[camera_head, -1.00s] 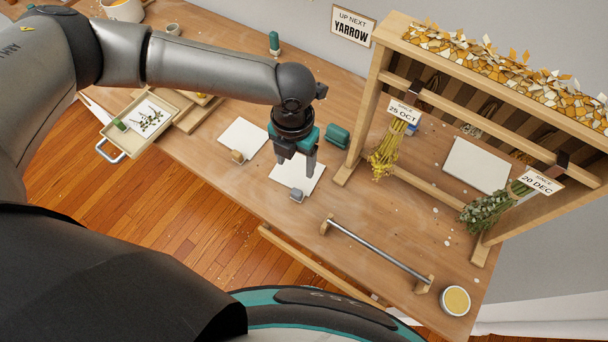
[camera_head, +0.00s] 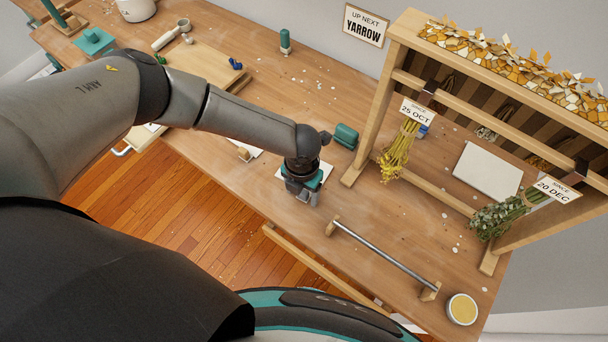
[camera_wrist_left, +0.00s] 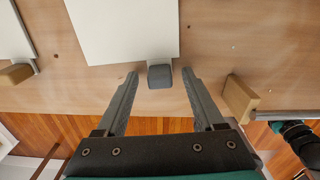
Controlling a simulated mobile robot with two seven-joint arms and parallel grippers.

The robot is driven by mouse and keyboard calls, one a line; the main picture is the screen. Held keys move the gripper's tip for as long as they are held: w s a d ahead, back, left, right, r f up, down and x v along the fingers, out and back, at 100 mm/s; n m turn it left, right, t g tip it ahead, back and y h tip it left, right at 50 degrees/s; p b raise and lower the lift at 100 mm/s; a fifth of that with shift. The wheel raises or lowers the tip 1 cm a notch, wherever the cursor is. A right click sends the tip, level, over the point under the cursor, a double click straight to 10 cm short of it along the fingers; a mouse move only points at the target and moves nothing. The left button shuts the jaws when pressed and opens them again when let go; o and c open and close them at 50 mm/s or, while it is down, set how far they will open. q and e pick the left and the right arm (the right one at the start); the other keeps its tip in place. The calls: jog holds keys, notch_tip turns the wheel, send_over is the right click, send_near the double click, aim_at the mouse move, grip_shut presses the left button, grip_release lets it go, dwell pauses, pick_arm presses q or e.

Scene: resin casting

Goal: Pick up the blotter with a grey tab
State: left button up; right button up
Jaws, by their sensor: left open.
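The blotter with the grey tab is a white sheet, clearest in the left wrist view (camera_wrist_left: 125,28), lying flat on the table. Its grey tab (camera_wrist_left: 159,76) sticks out at the near edge. My left gripper (camera_wrist_left: 159,75) is open, with one fingertip on each side of the tab and a gap on both sides. In the head view my left gripper (camera_head: 303,196) is low over the table and covers most of this blotter (camera_head: 325,169). A second white blotter with a tan tab (camera_head: 243,155) lies to the left, partly hidden by my arm.
A metal rod on wooden end blocks (camera_head: 385,256) lies to the right; one block (camera_wrist_left: 239,98) is near the right finger. A teal block (camera_head: 346,136) sits behind the gripper. The wooden drying rack (camera_head: 366,137) with hanging bunches stands right. The table's front edge is close.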

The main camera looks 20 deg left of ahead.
pick_arm(q)
jog(key=shift+f, duration=0.15)
grip_shut()
dwell(0.5)
